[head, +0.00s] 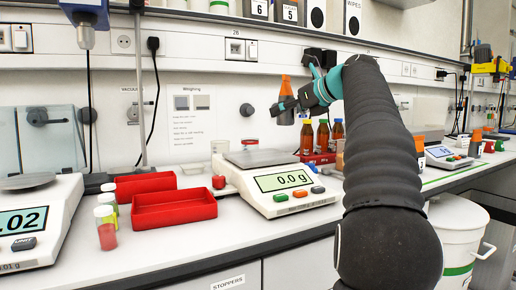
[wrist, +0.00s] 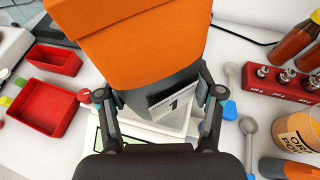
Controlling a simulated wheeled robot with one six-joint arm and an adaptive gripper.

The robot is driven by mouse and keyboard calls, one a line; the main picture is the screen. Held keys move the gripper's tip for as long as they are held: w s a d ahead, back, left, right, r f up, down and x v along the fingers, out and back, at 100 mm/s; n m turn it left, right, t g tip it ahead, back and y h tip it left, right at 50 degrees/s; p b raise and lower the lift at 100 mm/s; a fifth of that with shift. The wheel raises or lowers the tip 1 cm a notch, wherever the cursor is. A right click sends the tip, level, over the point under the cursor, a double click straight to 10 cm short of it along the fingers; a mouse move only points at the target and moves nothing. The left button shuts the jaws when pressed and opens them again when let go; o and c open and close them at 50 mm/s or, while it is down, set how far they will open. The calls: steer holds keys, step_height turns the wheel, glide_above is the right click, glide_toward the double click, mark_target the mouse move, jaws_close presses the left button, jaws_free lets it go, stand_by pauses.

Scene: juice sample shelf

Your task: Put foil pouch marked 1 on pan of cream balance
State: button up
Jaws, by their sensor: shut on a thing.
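The foil pouch marked 1 (wrist: 172,85) has a wide orange top and a grey lower part with a white label reading 1. My gripper (wrist: 158,105) is shut on its grey part. In the head view my gripper (head: 287,104) holds the pouch (head: 286,86) upright in the air, above and slightly right of the pan. The cream balance (head: 285,190) stands on the bench and reads 0.0 g. Its grey pan (head: 262,157) is empty. In the wrist view the pouch and gripper hide most of the balance.
Red trays (head: 175,209) and small capped vials (head: 106,227) stand left of the balance. Another balance (head: 35,220) is at far left. Brown bottles (head: 322,136) stand behind, right of the pan. A red weight block (wrist: 282,83) and spoons (wrist: 248,128) lie to the right.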

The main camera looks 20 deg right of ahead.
steer(key=b, duration=0.2)
glide_above(260, 155)
steer(key=f, duration=0.4)
steer(key=shift+w+f, duration=0.25)
steer(key=shift+f, duration=0.15)
steer(key=shift+f+b, duration=0.95)
steer(key=shift+f, duration=1)
steer(key=shift+f, duration=0.15)
steer(key=o, duration=1.3)
steer(key=shift+o, duration=0.2)
steer(key=v, duration=1.2)
steer(key=shift+p, duration=0.45)
